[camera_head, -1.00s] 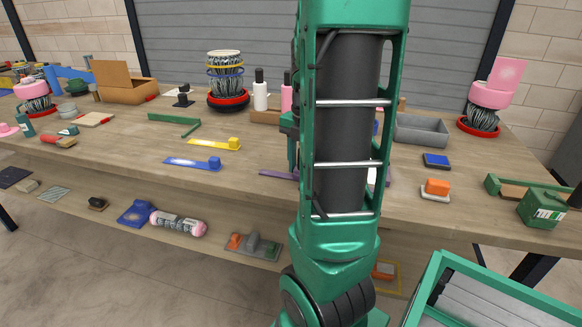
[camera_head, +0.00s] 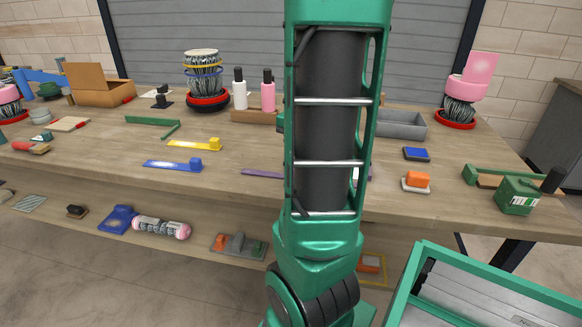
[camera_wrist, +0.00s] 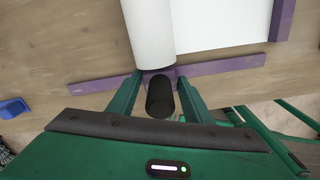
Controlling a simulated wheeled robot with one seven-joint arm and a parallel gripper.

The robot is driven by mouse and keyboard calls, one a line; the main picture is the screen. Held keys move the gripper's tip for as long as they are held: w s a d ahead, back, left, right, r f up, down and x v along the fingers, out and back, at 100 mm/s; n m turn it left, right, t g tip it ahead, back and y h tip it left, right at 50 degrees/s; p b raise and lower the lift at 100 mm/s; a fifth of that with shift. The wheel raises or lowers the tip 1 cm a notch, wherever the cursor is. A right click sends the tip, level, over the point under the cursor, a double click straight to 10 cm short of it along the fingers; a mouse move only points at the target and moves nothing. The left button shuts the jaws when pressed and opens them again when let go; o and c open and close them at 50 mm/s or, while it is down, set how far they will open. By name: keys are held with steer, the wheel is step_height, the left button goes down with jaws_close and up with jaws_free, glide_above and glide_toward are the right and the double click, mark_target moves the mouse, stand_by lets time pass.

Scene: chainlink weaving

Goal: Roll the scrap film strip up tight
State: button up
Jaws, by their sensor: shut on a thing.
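In the wrist view, a white roll of film (camera_wrist: 150,30) runs up from my gripper, with a flat white sheet of film (camera_wrist: 222,22) spreading from its right side. A black round knob (camera_wrist: 160,98) sits at the roll's near end. My gripper (camera_wrist: 160,80) has its two green fingers on either side of the knob and is shut on it. Purple strips border the film, one crossing below the roll (camera_wrist: 95,84) and one at the upper right (camera_wrist: 284,18). In the head view my arm hides the gripper and most of the film; a purple strip (camera_head: 262,173) shows at its left.
A green-framed cart (camera_head: 480,262) stands at the lower right. A blue object (camera_wrist: 13,107) lies left in the wrist view.

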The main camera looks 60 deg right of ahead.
steer(key=shift+s+d+r, duration=0.1)
steer(key=shift+s+d, duration=0.6)
steer(key=shift+s, duration=0.9)
steer(key=shift+s+d+f, duration=0.1)
steer(key=shift+s+d, duration=0.6)
steer(key=shift+s, duration=0.9)
steer(key=shift+s+d+r, duration=0.1)
steer(key=shift+s+d, duration=0.6)
steer(key=shift+s, duration=0.9)
steer(key=shift+s+d, duration=0.25)
steer(key=shift+s, duration=0.4)
steer(key=shift+s+d, duration=0.3)
steer(key=shift+s, duration=0.3)
steer(key=shift+s+d, duration=0.25)
steer(key=shift+s, duration=0.4)
steer(key=o, duration=1.5)
steer(key=shift+o, duration=0.2)
steer(key=shift+a, duration=0.1)
steer(key=shift+r, duration=0.55)
step_height(320, 180, up, 10)
steer(key=shift+f, duration=0.2)
